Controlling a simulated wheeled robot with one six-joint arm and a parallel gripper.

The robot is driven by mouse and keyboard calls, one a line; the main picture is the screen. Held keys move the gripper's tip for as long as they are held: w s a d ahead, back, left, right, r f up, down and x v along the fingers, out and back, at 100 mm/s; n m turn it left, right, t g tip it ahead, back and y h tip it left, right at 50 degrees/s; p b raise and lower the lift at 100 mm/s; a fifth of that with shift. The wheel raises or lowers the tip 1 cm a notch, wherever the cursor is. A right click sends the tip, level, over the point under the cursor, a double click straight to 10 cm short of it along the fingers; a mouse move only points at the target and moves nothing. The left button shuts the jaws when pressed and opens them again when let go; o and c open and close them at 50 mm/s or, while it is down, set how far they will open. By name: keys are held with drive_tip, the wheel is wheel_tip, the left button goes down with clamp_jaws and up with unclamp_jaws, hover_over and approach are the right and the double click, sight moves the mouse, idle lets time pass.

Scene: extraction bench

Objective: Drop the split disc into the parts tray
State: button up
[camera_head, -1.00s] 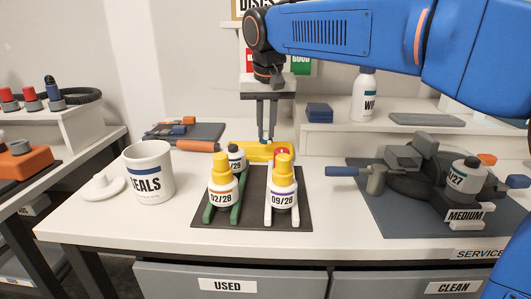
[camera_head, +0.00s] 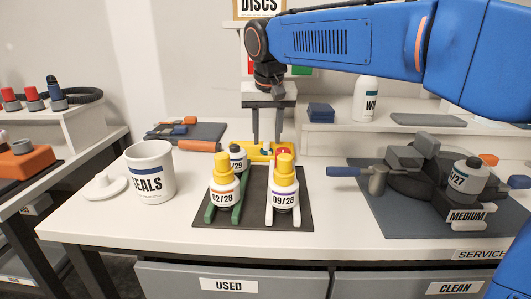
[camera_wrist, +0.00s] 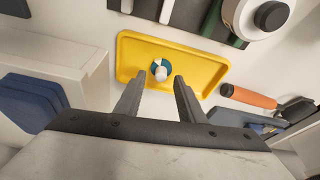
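The split disc (camera_wrist: 160,69), part blue and part white, shows inside the yellow parts tray (camera_wrist: 205,72) in the wrist view, left of the tray's middle. In the head view the disc (camera_head: 266,150) is a small blue and white spot at the tray (camera_head: 254,157), whose front is partly hidden by bottles. My gripper (camera_wrist: 158,82) is open, its fingers spread on either side of the disc and apart from it. In the head view my gripper (camera_head: 266,141) points down above the tray.
Bottles with yellow caps (camera_head: 284,186) stand on a dark mat in front of the tray. A SEALS mug (camera_head: 150,172) is at left. An orange-handled tool (camera_wrist: 248,97) lies beside the tray. A raised white shelf (camera_head: 400,146) with a blue block (camera_head: 321,113) is at right.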

drive_tip(key=v, duration=1.7)
drive_tip(key=shift+r, duration=0.15)
drive_tip(key=shift+s, duration=0.1)
